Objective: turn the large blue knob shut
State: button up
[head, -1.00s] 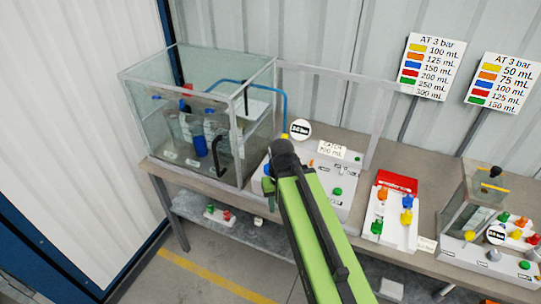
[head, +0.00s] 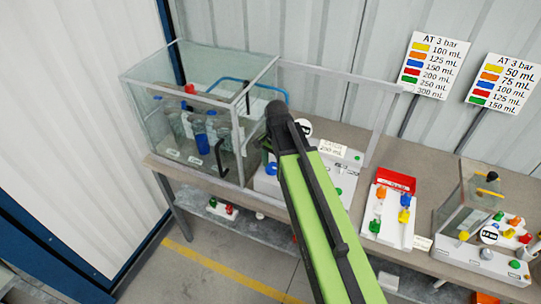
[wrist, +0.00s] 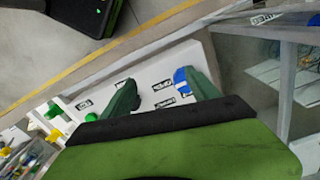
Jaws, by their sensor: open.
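A blue knob (wrist: 181,77) shows in the wrist view on a white panel (wrist: 150,72), partly hidden by the right finger of my gripper (wrist: 162,90). The two dark green fingers are apart, with bare panel and labels between them. The knob is beside the right finger; I cannot tell whether they touch. In the head view a blue part (head: 271,169) shows on the white panel (head: 262,184) just left of my green arm.
A glass tank (head: 235,140) with bottles stands left of the panel. A board with coloured valves (head: 391,222) and a small clear tank (head: 463,205) stand on the bench to the right. In the wrist view, green knobs (wrist: 54,111) lie left of the fingers.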

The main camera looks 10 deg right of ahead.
aim_at(272, 167)
jog(key=w+r+m+p, duration=0.3)
jog(key=w+r+m, duration=0.3)
jog(key=m, duration=0.2)
notch_tip(272, 167, down, 13)
jog(key=b, duration=1.2)
jog(key=shift+w+r, duration=0.15)
jog(key=shift+r, duration=0.15)
jog(key=c, duration=1.4)
